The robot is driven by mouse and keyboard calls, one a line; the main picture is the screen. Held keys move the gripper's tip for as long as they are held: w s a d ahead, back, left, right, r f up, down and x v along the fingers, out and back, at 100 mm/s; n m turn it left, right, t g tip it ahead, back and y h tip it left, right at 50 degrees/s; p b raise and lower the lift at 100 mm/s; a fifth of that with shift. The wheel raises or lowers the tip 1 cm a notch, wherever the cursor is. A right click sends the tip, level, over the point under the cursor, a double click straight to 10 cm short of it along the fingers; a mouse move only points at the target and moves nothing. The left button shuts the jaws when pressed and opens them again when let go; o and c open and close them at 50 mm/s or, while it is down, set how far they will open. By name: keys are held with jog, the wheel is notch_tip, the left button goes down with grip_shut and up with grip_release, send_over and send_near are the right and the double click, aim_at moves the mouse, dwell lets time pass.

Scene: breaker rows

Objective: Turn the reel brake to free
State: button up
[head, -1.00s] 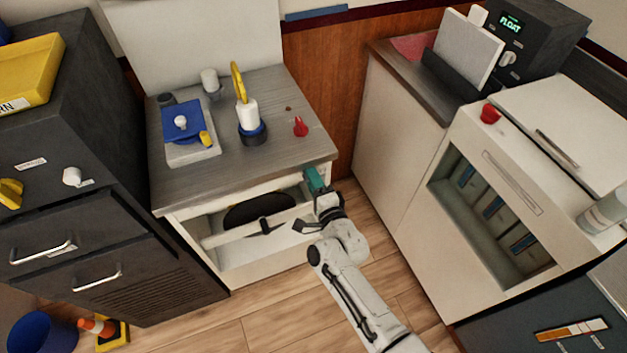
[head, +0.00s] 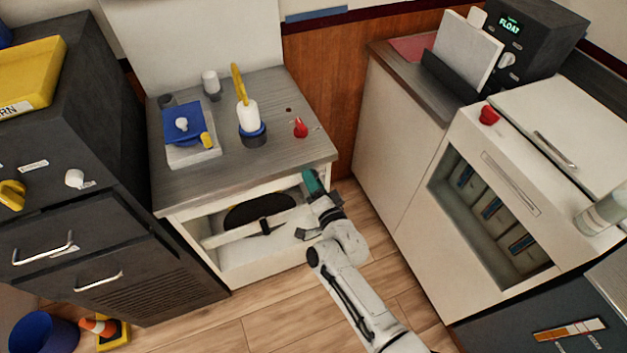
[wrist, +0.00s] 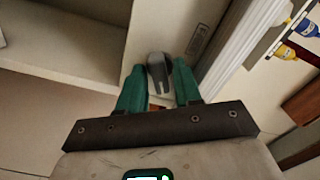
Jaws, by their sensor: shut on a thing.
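A grey knob (wrist: 158,72), which I take to be the reel brake, is on the pale front of the workbench cabinet in the wrist view. My gripper (wrist: 159,88) has its green fingers on either side of the knob, shut on it. In the head view my gripper (head: 314,183) is at the right end of the bench front, just under the worktop, and hides the knob. A label strip (wrist: 198,40) is beside the knob; its marks are too small to read. A dark reel (head: 258,210) shows inside the bench's open bay.
A pale bar (head: 235,233) crosses the bay, left of my gripper. The worktop (head: 290,165) above carries a red knob (head: 300,128) and a yellow-handled tool (head: 248,115). A white cabinet (head: 395,150) stands close on the right.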

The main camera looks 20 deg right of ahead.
jog(key=n+p, duration=0.1)
jog(key=n, duration=1.1)
jog(key=shift+s+f+p, duration=0.1)
jog(key=shift+f+p, duration=0.05)
jog(key=shift+p, duration=0.25)
dwell(0.3)
jog(key=o, duration=0.7)
jog(key=shift+o, duration=0.2)
jog(key=s+p, duration=0.2)
jog(key=s, duration=0.8)
jog(key=shift+s+p, duration=0.35)
jog(key=shift+s, duration=0.05)
